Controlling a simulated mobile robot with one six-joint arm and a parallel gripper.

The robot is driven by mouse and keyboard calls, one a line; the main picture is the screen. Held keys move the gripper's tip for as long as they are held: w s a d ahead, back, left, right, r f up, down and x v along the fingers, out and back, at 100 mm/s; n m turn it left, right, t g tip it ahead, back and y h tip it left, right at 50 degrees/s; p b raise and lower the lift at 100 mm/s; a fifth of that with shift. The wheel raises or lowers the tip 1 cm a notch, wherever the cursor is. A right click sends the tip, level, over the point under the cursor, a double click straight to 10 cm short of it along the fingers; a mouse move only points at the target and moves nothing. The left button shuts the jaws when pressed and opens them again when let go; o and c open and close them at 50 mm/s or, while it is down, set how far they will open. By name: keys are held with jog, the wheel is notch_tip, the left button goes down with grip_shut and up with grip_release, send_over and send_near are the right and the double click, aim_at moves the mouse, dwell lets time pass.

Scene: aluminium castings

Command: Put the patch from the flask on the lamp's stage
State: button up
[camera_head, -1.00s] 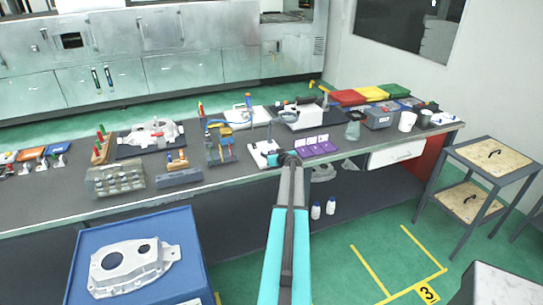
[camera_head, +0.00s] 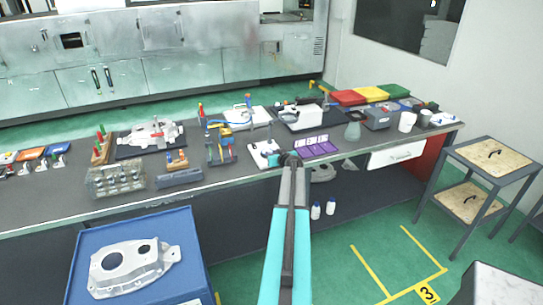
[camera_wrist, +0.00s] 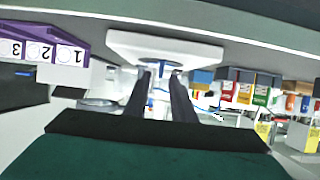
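A white stand with a flat base and upright post, seemingly the lamp (camera_head: 262,150), stands near the bench's front edge. Its white base (camera_wrist: 165,46) fills the upper middle of the wrist view. My gripper (camera_head: 281,157) is just right of this base in the head view. In the wrist view its two dark fingers (camera_wrist: 161,74) are apart, pointing at the base, with a gap between them. I see no patch between them. A grey-green flask shape (camera_head: 353,131) stands further right on the bench. The patch cannot be made out.
A purple tray numbered 1 to 3 (camera_head: 319,148) lies right of my gripper; it also shows in the wrist view (camera_wrist: 75,38). Tool racks (camera_head: 219,150) stand to the left.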

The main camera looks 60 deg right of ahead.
jog(key=b+v, duration=0.4)
jog(key=v, duration=0.7)
dwell(0.6)
dwell(0.6)
